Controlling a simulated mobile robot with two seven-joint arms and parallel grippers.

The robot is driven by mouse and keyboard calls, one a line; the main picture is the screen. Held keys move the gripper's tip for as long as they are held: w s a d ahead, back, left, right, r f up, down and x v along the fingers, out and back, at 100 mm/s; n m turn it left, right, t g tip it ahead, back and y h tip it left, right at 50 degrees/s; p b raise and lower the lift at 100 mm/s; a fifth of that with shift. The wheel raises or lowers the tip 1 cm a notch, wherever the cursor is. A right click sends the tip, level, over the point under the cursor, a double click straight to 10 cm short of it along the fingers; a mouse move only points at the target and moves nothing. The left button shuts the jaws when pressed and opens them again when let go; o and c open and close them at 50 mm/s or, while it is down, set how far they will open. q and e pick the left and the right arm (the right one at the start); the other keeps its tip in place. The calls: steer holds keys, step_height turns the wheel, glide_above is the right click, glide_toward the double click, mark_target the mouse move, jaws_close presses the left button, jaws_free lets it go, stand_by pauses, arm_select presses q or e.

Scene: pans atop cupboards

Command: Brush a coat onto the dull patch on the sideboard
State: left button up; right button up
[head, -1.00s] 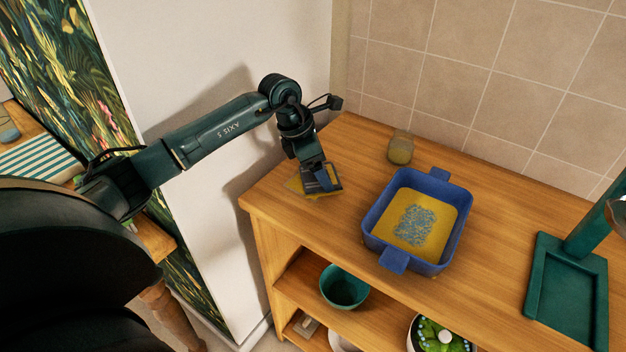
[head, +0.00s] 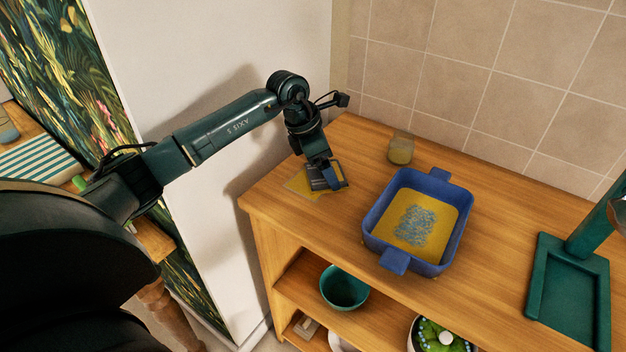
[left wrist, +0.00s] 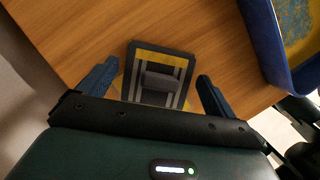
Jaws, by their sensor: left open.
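A flat dark rectangular pad (head: 341,168) with a grey raised grip lies near the sideboard's left end. A yellow patch (head: 300,184) shows beneath and beside it. In the left wrist view the pad (left wrist: 157,60) shows pale stripes and a yellow band, and its grip is between my open fingers. My left gripper (head: 328,180) is just over the pad; its fingers (left wrist: 157,84) stand apart on either side, and I cannot tell whether they touch it. The wooden sideboard (head: 470,300) carries all this. My right gripper is not in view.
A blue two-handled tray (head: 372,222) with a yellow inside and a mottled blue-grey area stands right of the pad. A small jar (head: 401,149) stands behind. A green stand (head: 568,290) is at the right. A teal bowl (head: 343,288) sits on the shelf below.

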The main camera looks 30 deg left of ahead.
arm_select(q)
steer(key=shift+f+b, duration=0.4)
steer(key=shift+f, duration=0.25)
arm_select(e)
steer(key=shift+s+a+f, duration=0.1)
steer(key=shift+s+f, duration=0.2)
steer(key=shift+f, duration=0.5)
arm_select(q)
steer(key=c, duration=0.9)
steer(key=shift+r+p, duration=1.7)
steer(key=shift+r, duration=0.9)
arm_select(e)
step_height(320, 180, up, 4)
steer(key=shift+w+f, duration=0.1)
